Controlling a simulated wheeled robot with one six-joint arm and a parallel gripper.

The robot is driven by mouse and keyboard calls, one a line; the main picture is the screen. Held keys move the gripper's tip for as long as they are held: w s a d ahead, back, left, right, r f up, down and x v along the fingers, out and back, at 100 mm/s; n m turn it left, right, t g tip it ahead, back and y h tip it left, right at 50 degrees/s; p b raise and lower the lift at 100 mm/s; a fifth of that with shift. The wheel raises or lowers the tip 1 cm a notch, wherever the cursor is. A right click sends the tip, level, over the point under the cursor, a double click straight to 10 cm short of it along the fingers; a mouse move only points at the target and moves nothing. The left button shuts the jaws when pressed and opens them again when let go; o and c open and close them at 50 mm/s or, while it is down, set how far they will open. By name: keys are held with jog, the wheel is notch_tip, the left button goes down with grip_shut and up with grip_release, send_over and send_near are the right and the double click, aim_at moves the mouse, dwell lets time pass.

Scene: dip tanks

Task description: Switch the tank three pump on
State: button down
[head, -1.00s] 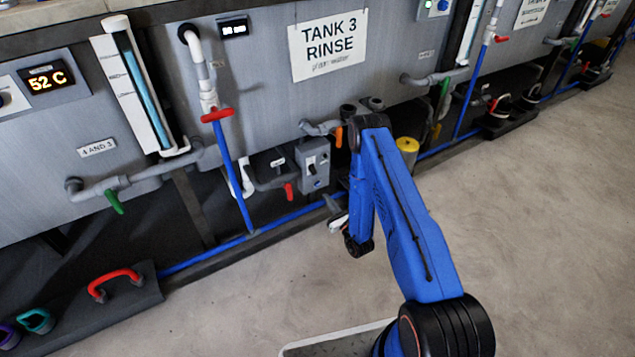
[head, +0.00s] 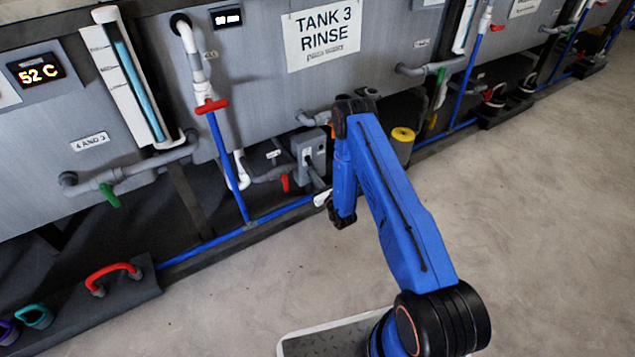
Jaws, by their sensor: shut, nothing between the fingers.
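The tank three front carries a "TANK 3 RINSE" sign (head: 322,36). Below it, a small grey pump switch box (head: 309,146) stands among the pipes, with a small dark switch on its face. The switch's position is too small to tell. My gripper (head: 321,188) is shut and empty, just below and right of the box, partly hidden by my blue arm. I cannot tell whether its tip touches the box.
A red-handled valve (head: 211,106) on a blue-and-white pipe and a red lever (head: 285,183) are left of the box. A yellow-topped cylinder (head: 402,140) stands right. A blue pipe (head: 215,242) runs along the floor edge. Open floor lies in front.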

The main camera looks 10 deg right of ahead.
aim_at(309, 163)
jog(key=shift+s+d+r, duration=0.1)
jog(key=shift+s+r, duration=0.15)
jog(key=shift+r, duration=0.35)
jog(key=shift+s+d+r, duration=0.1)
jog(key=shift+s+r, duration=0.1)
jog(key=shift+r, duration=0.45)
jog(key=shift+s+r, duration=0.25)
jog(key=shift+r, duration=0.35)
jog(key=shift+d, duration=0.2)
